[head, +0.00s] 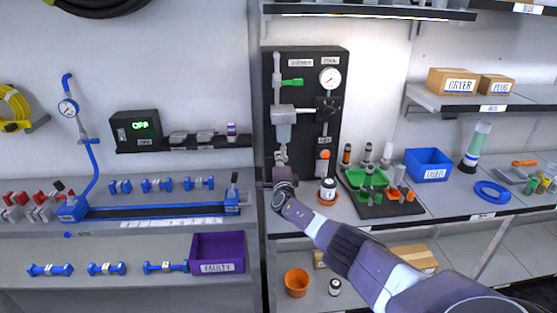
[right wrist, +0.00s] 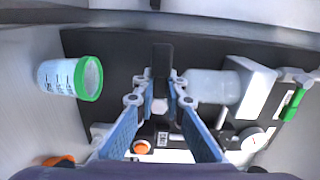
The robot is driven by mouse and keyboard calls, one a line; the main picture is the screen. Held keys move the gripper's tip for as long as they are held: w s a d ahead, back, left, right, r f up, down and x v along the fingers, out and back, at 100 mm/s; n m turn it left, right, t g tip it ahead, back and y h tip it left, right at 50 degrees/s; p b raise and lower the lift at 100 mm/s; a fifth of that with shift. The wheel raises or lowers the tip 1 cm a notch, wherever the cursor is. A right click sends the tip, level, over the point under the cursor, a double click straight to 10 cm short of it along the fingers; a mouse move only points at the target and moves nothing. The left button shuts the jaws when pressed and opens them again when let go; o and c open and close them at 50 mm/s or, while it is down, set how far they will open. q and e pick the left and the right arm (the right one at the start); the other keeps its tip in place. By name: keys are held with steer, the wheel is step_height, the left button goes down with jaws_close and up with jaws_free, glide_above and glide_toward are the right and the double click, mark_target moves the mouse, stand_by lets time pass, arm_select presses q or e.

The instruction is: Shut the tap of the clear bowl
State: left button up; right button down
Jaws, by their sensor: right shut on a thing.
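The clear bowl (head: 284,132) hangs under a pale grey head on the black panel (head: 342,60). In the right wrist view the bowl (right wrist: 212,87) lies to the right of my fingers. Its tap (right wrist: 161,70) shows there as a black lever at the bowl's outlet end, between the fingertips. My right gripper (head: 281,163) is just below the bowl. In the right wrist view my right gripper (right wrist: 161,88) is shut on the tap. In the head view the gripper and wrist mostly hide the tap. My left gripper is not in view.
A clear cup with a green rim (right wrist: 70,78) stands close under the tap. A green pipe handle (head: 292,82) and a gauge (head: 330,78) are on the panel. A small bottle (head: 328,189) and a black tray (head: 383,209) stand to the right.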

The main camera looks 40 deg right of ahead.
steer(key=shift+f, duration=0.1)
steer(key=c, duration=2)
jaws_free()
steer(key=shift+o, duration=0.2)
steer(key=shift+a, duration=0.1)
steer(key=v, duration=1.2)
steer(key=shift+s, duration=0.1)
